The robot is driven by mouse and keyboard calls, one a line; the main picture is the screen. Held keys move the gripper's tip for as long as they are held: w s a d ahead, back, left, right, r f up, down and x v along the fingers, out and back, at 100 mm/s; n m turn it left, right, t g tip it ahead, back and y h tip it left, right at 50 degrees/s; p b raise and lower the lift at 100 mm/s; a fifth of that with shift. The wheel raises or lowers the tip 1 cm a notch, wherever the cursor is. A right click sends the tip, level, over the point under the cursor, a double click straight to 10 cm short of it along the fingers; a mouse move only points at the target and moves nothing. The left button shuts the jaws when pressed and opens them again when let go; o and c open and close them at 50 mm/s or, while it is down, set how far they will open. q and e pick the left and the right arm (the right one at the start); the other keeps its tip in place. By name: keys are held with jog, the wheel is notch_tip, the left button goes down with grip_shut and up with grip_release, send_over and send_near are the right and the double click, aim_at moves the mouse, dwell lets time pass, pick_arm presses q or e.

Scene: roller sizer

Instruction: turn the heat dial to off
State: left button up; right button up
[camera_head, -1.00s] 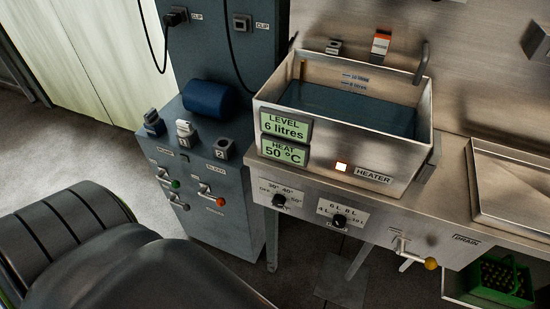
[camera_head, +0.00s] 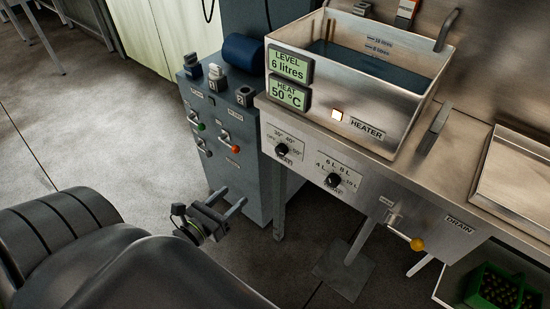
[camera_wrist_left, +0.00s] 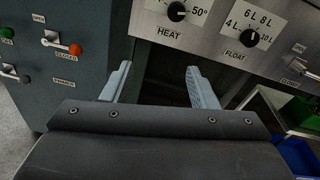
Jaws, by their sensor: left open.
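The heat dial (camera_head: 282,149) is a black knob on a white scale plate on the steel front panel; its scale reads OFF, 30°, 40° and 50°. It also shows at the top of the left wrist view (camera_wrist_left: 176,11), above the word HEAT. The heat display (camera_head: 288,94) reads 50 °C and the heater lamp (camera_head: 337,115) glows. My left gripper (camera_head: 238,205) is open and empty, below and left of the dial, apart from it. In the left wrist view its two fingers (camera_wrist_left: 158,78) stand apart below the dial. My right gripper is not in view.
The float dial (camera_head: 333,180) is right of the heat dial. A yellow-knobbed drain lever (camera_head: 417,244) sticks out farther right. A dark cabinet (camera_head: 235,168) with red and green valve levers stands left. A green crate (camera_head: 497,288) is at lower right.

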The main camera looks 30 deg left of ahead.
pick_arm(q)
notch_tip(320, 180, up, 3)
jog(key=d+m, duration=0.1)
jog(key=m, duration=0.1)
jog(key=t+p, duration=0.1)
jog(key=p, duration=0.3)
send_near(279, 152)
jog(key=shift+m+h, duration=0.3)
jog(key=w, duration=0.7)
jog(key=shift+r, duration=0.15)
jog(key=shift+w+d, duration=0.1)
jog(key=shift+w, duration=0.6)
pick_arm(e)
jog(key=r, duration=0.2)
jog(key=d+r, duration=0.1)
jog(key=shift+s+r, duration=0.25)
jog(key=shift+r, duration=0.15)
pick_arm(q)
jog(key=c, duration=1)
jog(key=shift+o, duration=0.2)
